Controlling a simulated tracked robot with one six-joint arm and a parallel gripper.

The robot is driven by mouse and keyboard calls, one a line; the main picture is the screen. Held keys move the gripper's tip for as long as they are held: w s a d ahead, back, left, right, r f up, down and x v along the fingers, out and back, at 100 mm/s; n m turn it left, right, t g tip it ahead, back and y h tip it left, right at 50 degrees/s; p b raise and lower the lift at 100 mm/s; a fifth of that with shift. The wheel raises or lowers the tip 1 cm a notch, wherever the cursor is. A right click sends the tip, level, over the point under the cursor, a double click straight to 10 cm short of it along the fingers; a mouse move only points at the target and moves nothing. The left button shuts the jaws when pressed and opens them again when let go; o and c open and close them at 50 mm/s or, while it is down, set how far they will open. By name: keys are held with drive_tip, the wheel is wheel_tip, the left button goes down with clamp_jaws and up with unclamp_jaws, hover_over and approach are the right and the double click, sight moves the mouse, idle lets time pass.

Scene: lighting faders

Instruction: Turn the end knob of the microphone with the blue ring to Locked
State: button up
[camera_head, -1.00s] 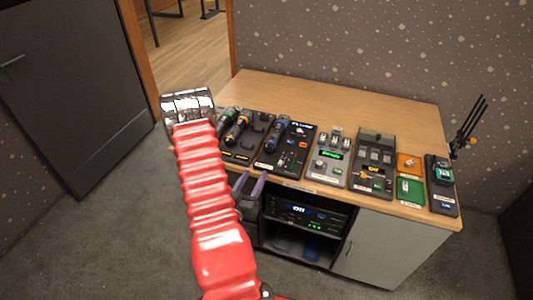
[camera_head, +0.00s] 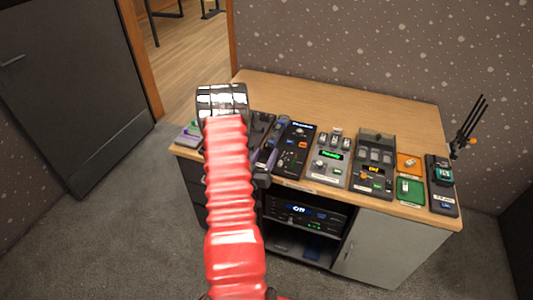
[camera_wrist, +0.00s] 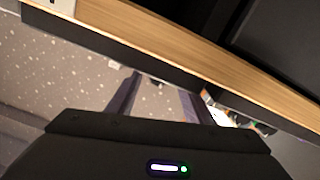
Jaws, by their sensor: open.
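Several microphones lie in dark cradles at the left of the desk, but my red arm and gripper now cover most of them. I cannot make out a blue ring or an end knob now. In the head view my gripper (camera_head: 270,148) is over the desk's front left, just right of my arm, its purple fingers in front of the microphone cradles. Its fingers are apart and hold nothing. In the wrist view the two fingers of my gripper (camera_wrist: 163,85) stand apart, with speckled surface between them and no microphone there.
The wooden desk (camera_head: 330,100) is clear at the back. Right of my gripper stand a black control panel (camera_head: 292,150), a grey fader unit (camera_head: 329,160), a dark fader unit (camera_head: 374,160) and green card (camera_head: 409,191). Wooden edge (camera_wrist: 215,62) crosses the wrist view.

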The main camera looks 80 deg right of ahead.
drive_tip(key=shift+d, duration=0.8)
drive_tip(key=shift+c, duration=0.2)
drive_tip(key=c, duration=1)
drive_tip(key=shift+c, duration=0.2)
drive_tip(key=shift+m, duration=0.3)
drive_tip(key=shift+s+m, duration=0.1)
drive_tip(key=shift+m, duration=2.7)
drive_tip(key=o, duration=1.1)
